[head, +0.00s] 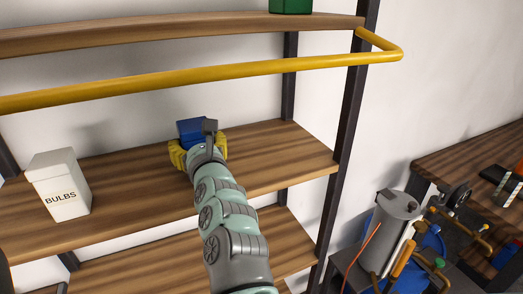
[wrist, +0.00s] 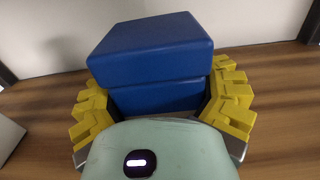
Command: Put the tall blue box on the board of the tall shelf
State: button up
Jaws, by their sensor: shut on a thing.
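The tall blue box (wrist: 150,52) is between the yellow fingers of my gripper (wrist: 160,105), which is shut on it in the wrist view. In the head view the blue box (head: 190,131) shows just beyond my gripper (head: 198,150), at the middle board (head: 275,150) of the tall shelf. The box looks upright. Its lower part is hidden by my gripper and wrist, so I cannot tell whether it touches the board.
A white box marked BULBS (head: 60,185) stands on the same board to the left. A yellow rail (head: 200,78) runs across the shelf front above my arm. A green box (head: 290,5) is on the upper board. The board right of my gripper is clear.

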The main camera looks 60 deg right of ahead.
jog(key=o, duration=1.3)
jog(key=shift+r+p, duration=0.2)
jog(key=shift+p, duration=0.1)
jog(key=shift+s+f+b, duration=0.2)
jog(key=shift+s+b, duration=0.1)
jog(key=shift+b, duration=0.05)
jog(key=b+v, duration=0.1)
jog(key=v, duration=0.2)
jog(key=shift+f, duration=0.15)
jog(key=shift+b+v, duration=1.45)
jog(key=shift+v, duration=2.8)
jog(key=shift+a, duration=0.1)
